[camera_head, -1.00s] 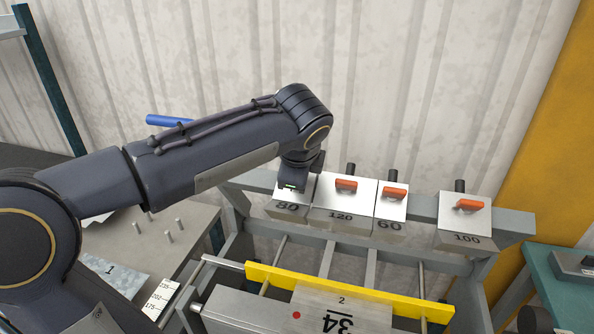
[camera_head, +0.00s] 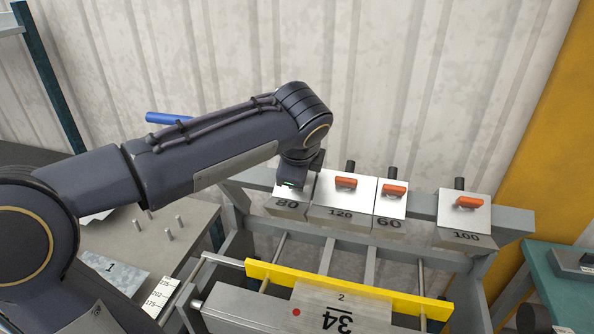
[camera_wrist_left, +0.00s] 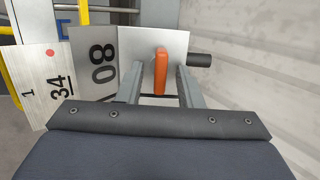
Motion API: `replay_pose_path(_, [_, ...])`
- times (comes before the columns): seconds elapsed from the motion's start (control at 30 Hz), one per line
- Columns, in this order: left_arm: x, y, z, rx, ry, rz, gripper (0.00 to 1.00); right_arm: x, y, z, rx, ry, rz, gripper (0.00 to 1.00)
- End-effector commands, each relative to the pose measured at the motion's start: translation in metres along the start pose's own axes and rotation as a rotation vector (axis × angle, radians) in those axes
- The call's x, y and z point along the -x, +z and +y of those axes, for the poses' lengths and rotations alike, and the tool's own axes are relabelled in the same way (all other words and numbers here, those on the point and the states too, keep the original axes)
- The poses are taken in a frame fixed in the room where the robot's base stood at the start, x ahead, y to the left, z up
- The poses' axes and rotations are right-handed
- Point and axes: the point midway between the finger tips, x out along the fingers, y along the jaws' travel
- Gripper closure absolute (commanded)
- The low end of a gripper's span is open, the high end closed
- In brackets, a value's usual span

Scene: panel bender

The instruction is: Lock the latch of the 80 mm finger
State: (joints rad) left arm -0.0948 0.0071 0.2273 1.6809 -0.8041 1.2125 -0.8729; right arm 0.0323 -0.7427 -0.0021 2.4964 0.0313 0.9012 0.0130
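The 80 mm finger (camera_head: 286,206) is the leftmost block on the rack, marked 80. My left gripper (camera_head: 291,188) is above it and hides its latch in the head view. In the left wrist view the finger's plate (camera_wrist_left: 135,42) shows with its orange latch (camera_wrist_left: 161,66). The latch bar lies parallel to the line of the number, like the latches on the neighbouring fingers. The gripper's two fingers are apart, one on each side of the latch, with a visible gap to it. My right gripper is not in view.
Fingers marked 120 (camera_head: 340,214), 60 (camera_head: 389,222) and 100 (camera_head: 465,236) stand to the right on the grey rack (camera_head: 424,207), with orange latches. A corrugated wall is behind.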

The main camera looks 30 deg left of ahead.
Motion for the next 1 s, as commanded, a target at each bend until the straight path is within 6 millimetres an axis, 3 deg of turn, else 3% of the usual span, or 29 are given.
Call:
replay_pose_path(0.5, [0.072,0.0,-0.001,-0.001,-0.004,0.002,0.67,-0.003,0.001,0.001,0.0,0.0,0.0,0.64])
replay_pose_path(1.0, [0.078,0.0,0.0,-0.001,-0.002,0.001,0.67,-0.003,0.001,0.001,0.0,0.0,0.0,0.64])
